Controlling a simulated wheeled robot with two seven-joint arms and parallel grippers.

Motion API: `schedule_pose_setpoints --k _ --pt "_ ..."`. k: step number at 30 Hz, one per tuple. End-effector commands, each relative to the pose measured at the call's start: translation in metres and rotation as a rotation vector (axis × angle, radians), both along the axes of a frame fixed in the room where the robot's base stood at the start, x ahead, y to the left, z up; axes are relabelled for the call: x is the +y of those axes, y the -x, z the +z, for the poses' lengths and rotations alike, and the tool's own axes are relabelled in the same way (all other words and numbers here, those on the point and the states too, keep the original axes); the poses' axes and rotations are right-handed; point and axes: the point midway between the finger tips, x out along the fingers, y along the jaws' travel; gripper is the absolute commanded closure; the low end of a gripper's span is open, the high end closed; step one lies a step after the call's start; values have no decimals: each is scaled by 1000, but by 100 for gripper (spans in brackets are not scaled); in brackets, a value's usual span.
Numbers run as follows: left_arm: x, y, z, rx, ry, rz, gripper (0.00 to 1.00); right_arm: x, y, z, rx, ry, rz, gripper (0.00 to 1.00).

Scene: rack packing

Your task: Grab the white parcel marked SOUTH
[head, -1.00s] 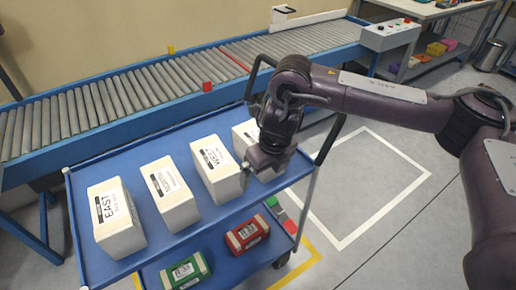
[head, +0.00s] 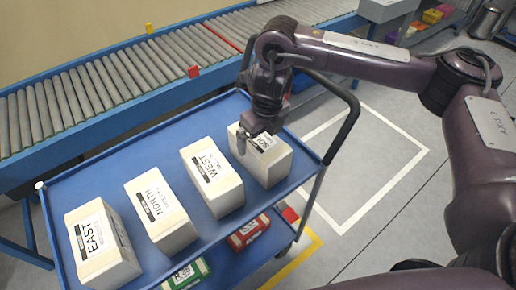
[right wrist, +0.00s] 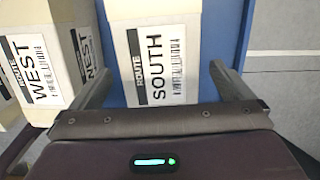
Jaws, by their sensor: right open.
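The white parcel marked SOUTH (head: 272,165) stands at the right end of the row on the blue cart's top shelf. Its label reads clearly in the right wrist view (right wrist: 157,58). My right gripper (head: 254,142) is at the parcel's top; part of the label is hidden behind it in the head view. In the right wrist view my right gripper (right wrist: 160,82) is open, with one finger to each side of the parcel. Neither finger is seen to grip it. My left gripper is not in view.
White parcels marked WEST (head: 222,188), NORTH (head: 168,222) and EAST (head: 112,262) stand to the left on the blue shelf (head: 90,184). WEST is close to my left-hand finger in the wrist view. A roller conveyor (head: 125,82) runs behind; the cart's handle (head: 343,130) rises at right.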

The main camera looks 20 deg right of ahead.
Motion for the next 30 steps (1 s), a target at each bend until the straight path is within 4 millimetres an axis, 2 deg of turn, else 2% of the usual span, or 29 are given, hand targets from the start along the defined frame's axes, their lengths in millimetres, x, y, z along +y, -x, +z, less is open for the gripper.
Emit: schedule_pose_setpoints --k 4,9,15,19,30 --pt "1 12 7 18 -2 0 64 2 -4 -18 4 1 0 0" --pt "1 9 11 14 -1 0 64 4 -8 -42 1 0 0 0" --pt "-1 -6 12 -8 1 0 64 5 -10 -49 -2 -1 1 0" --pt "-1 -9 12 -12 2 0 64 4 -10 -49 -2 -1 1 1" --pt "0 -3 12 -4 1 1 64 4 -9 -49 -2 -1 0 50"
